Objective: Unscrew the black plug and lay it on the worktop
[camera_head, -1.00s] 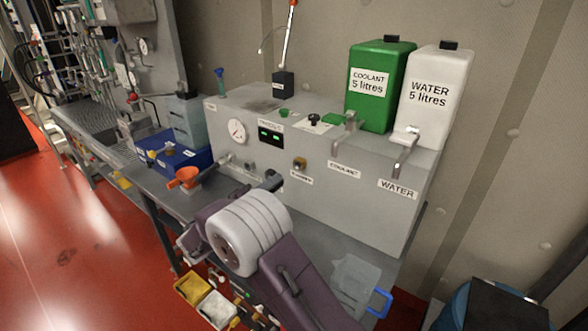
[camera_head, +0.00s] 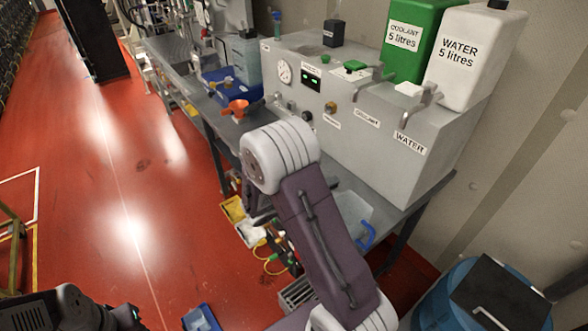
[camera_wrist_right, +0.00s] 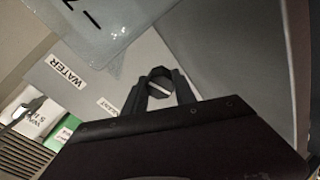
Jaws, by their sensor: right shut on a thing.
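My right gripper (camera_wrist_right: 160,92) is shut on a small dark round piece (camera_wrist_right: 159,72), which looks like the black plug, in the right wrist view. The piece sits between the fingertips; its lower part is hidden by the fingers. In the head view my right arm reaches toward the bench and its grey-white wrist hides the fingertips. The grey worktop (camera_head: 384,192) shows along the front of the grey unit (camera_head: 400,165). At lower left my left arm shows in part; its fingers cannot be made out.
A green coolant can (camera_head: 410,38) and a white water can (camera_head: 468,58) stand on the unit. A clear jug with a blue handle (camera_head: 352,212) is beside my right forearm. A blue drum (camera_head: 490,300) stands lower right.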

